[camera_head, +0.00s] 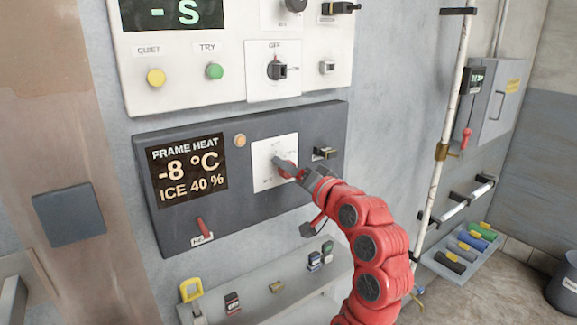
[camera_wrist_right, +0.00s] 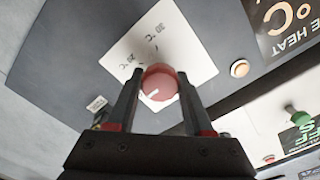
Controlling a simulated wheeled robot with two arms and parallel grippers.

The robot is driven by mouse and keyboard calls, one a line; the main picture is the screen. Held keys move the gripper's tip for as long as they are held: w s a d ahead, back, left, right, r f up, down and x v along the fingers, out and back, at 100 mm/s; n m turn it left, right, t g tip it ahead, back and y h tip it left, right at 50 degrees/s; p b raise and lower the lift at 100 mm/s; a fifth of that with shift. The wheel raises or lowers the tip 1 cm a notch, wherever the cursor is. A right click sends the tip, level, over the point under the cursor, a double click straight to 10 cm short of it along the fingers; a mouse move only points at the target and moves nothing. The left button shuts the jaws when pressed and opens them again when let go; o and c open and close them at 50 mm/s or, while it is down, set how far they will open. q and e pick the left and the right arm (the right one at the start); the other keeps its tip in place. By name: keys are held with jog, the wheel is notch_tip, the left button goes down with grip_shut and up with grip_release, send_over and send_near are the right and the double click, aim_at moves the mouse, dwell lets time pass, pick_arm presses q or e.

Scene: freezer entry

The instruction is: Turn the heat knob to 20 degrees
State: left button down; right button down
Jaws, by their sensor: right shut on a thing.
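The heat knob is a round red knob with a white pointer mark, seen in the right wrist view (camera_wrist_right: 160,80). It sits on a white plate (camera_head: 264,178) with printed degree labels, on the dark panel. The display (camera_head: 187,170) beside it reads FRAME HEAT, -8 °C, ICE 40 %. My right gripper (camera_head: 287,168) is at the plate, its two fingers on either side of the knob and shut on it. In the head view the gripper mostly hides the knob. My left gripper is not in view.
An orange button (camera_head: 239,140), a small latch (camera_head: 325,153) and a red lever (camera_head: 204,229) are on the same panel. A white panel (camera_head: 190,100) with yellow and green buttons hangs above. A shelf (camera_head: 262,299) with small items is below.

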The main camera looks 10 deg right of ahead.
jog(key=m+p, duration=0.4)
jog(key=m, duration=0.1)
jog(key=shift+r+m, duration=0.1)
jog(key=shift+m, duration=0.2)
jog(key=shift+f+m+p, duration=0.2)
jog(key=shift+m+p, duration=1.4)
jog(key=shift+m, duration=0.6)
jog(key=shift+c, duration=1.4)
grip_release()
